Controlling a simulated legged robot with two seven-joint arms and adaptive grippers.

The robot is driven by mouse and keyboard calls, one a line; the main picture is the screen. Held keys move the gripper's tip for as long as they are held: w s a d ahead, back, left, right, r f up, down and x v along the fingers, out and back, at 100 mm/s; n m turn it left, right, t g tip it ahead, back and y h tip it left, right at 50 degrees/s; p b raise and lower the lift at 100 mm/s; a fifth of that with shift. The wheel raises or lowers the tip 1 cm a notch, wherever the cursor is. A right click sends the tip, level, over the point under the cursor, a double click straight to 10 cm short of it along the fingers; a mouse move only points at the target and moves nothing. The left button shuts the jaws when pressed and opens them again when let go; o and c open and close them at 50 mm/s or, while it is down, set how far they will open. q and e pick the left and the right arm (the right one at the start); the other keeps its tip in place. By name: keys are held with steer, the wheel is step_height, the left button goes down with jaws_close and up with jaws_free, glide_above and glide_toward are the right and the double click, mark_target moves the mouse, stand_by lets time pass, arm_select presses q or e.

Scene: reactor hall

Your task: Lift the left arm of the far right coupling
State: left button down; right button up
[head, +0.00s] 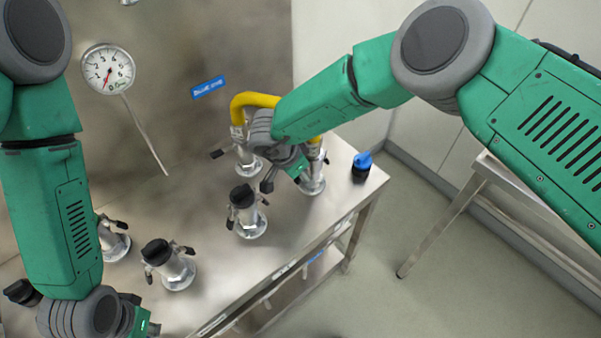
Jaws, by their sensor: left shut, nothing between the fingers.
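The far right coupling (314,180) is a metal fitting standing upright on the steel table, joined to a yellow hose (256,99). My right gripper (269,183) is just left of it and hides its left arm. I cannot tell whether the gripper touches that arm or how far its fingers are apart. My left gripper (150,326) is at the bottom edge, partly cut off, shut and empty, away from the far right coupling.
Another coupling (246,155) holds the hose's other end. Couplings with black caps stand nearer: one (248,218), another (172,268) and one (112,243) beside my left arm. A blue-and-black cap (361,168) stands near the steel table's (330,215) right edge. A gauge (107,69) is on the back panel.

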steer(key=shift+a+r, duration=0.15)
steer(key=shift+a, duration=0.15)
jaws_close()
steer(key=shift+a, duration=0.2)
steer(key=shift+s+r+g+y, duration=0.15)
steer(key=shift+g+y, duration=0.25)
steer(key=shift+y, duration=0.2)
jaws_free()
steer(key=shift+a, duration=0.15)
